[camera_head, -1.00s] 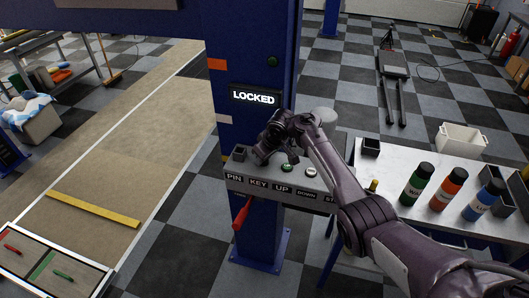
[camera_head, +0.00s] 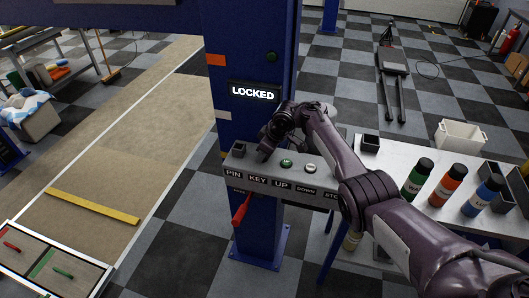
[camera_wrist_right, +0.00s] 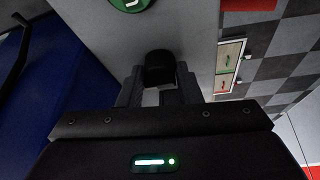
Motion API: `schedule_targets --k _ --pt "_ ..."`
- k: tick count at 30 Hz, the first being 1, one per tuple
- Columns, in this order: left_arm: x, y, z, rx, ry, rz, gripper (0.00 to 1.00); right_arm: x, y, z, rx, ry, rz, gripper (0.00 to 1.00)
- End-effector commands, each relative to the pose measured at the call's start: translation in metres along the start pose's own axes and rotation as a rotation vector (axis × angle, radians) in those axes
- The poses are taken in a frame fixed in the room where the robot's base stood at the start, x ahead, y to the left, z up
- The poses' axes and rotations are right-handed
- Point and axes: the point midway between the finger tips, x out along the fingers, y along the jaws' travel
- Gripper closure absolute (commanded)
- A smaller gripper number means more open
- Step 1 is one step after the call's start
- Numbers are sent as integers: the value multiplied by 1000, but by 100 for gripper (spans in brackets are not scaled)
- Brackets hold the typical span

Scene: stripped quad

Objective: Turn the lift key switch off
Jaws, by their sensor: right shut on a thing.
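The grey control panel (camera_head: 236,172) on the blue lift post has labels PIN, KEY, UP, DOWN and a partly covered one. My right gripper (camera_head: 264,155) points down at the panel above the KEY label (camera_head: 258,181). In the right wrist view, its two fingers (camera_wrist_right: 160,93) are shut on a black key knob (camera_wrist_right: 160,66), one on each side. The key slot itself is hidden by the gripper. The display (camera_head: 254,94) on the post reads LOCKED. My left gripper is not in view.
A green UP button (camera_head: 286,163) and a white button (camera_head: 310,169) sit to the right of the key. A red handle (camera_head: 241,209) hangs below the panel. A side table holds several bottles (camera_head: 418,178). The tan runway (camera_head: 130,150) lies left.

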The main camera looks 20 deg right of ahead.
Motion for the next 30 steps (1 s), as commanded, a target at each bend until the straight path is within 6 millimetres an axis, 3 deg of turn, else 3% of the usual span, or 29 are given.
schedule_targets --k 3,4,8,18,30 --pt "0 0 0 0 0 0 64 1 -1 0 -4 -2 -2 91" --pt "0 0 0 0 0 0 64 1 -1 0 -4 -2 -2 65" --pt "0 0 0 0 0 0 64 1 -1 0 -2 -2 -1 48" --pt "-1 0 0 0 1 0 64 -4 0 0 -2 0 0 48" --pt "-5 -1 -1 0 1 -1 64 -65 -1 -1 -2 1 -1 48"
